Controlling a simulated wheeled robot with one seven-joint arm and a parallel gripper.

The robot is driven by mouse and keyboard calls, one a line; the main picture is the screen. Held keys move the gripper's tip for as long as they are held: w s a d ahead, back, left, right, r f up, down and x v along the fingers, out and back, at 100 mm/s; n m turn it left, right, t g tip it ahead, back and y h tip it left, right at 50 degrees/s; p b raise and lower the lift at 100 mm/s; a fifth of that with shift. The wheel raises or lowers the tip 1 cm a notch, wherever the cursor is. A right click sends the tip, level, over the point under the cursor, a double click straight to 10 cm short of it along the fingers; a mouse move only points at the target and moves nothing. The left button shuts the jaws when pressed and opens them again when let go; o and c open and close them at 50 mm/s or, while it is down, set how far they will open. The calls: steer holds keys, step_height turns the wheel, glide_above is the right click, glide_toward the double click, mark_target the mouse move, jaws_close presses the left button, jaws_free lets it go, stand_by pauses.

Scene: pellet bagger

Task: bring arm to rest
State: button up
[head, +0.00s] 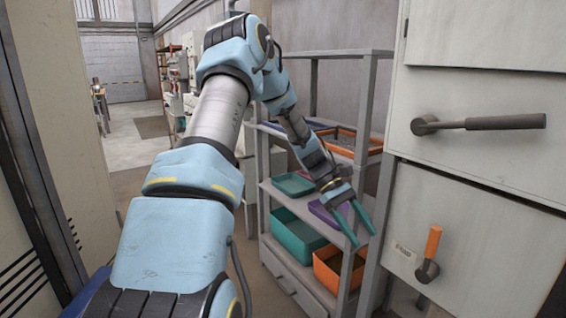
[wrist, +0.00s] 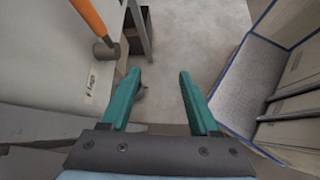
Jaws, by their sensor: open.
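My arm reaches forward from the bottom of the head view. My gripper (head: 361,236) has two teal fingers spread apart with nothing between them. It hangs in front of the right side of a grey shelf rack (head: 372,120). In the wrist view my gripper (wrist: 158,82) is open and empty above a pale floor. The fingers appear clear of the cabinet beside them.
A pale cabinet (head: 480,220) at right has a dark lever (head: 490,122) and an orange-handled lever (head: 431,250), also in the wrist view (wrist: 90,18). The rack holds a teal bin (head: 290,236) and an orange bin (head: 330,272). Open floor (head: 130,150) lies at far left.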

steer(key=s+a+r+m+t+y+p, duration=0.1)
steer(key=s+a+r+m+t+y, duration=0.1)
steer(key=a, duration=0.6)
steer(key=s+a+r+m+t+y+p, duration=0.1)
steer(key=s+a+r+m+t+y, duration=0.1)
steer(key=a, duration=0.7)
steer(key=s+a+r+m+t+y+p, duration=0.1)
steer(key=s+a+r+t, duration=0.3)
steer(key=a, duration=0.5)
steer(key=shift+a+r+m+t+y, duration=0.2)
steer(key=shift+r+m+t+y, duration=0.3)
steer(key=shift+r+m+t, duration=0.35)
